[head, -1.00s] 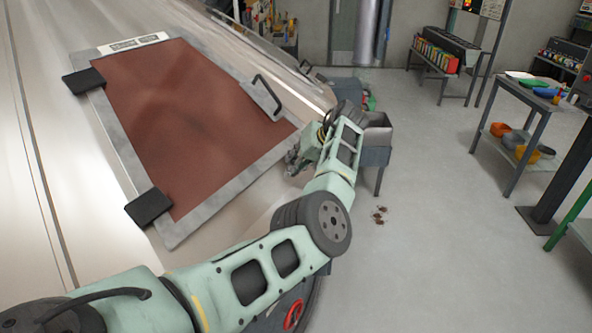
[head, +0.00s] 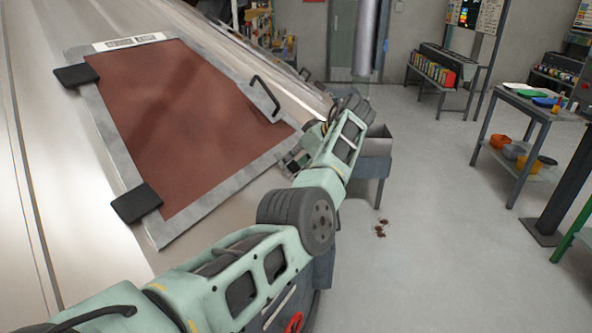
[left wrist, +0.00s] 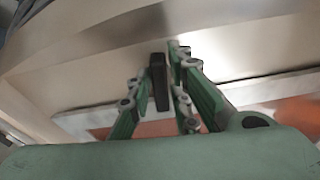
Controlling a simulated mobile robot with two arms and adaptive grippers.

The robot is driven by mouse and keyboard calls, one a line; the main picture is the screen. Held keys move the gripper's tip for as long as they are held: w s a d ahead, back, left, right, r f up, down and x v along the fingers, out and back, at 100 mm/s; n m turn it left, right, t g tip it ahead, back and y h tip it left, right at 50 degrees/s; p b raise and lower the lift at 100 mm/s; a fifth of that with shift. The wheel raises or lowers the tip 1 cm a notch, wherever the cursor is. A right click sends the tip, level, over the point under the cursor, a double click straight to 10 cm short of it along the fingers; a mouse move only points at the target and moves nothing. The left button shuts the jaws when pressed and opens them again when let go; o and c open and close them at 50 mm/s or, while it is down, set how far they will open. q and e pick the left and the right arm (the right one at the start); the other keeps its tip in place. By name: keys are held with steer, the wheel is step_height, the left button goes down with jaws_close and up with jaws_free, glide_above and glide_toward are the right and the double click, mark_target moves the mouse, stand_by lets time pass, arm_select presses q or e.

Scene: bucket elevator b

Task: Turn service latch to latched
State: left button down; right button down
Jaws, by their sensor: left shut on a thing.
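The hatch (head: 175,125), a red-brown panel in a grey frame, lies on the sloping metal casing. My left gripper (head: 293,162) is at the lower right edge of the hatch in the head view, partly hidden by my own wrist. In the left wrist view its green linked fingers (left wrist: 168,80) are closed around a dark upright bar (left wrist: 158,84), which looks like the service latch. The latch's angle and its mount are hard to make out. The latch cannot be picked out in the head view. My right gripper is not in view.
A black handle (head: 265,95) stands on the hatch's right side. Two black hinge blocks, one upper (head: 76,76) and one lower (head: 137,203), are on its left. A grey bin (head: 371,160) stands just beyond my left wrist.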

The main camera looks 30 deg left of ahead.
arm_select(q)
steer(key=shift+r+n, duration=0.1)
steer(key=shift+n, duration=0.5)
steer(key=c, duration=1.8)
jaws_free()
steer(key=shift+o, duration=0.2)
steer(key=v, duration=1.2)
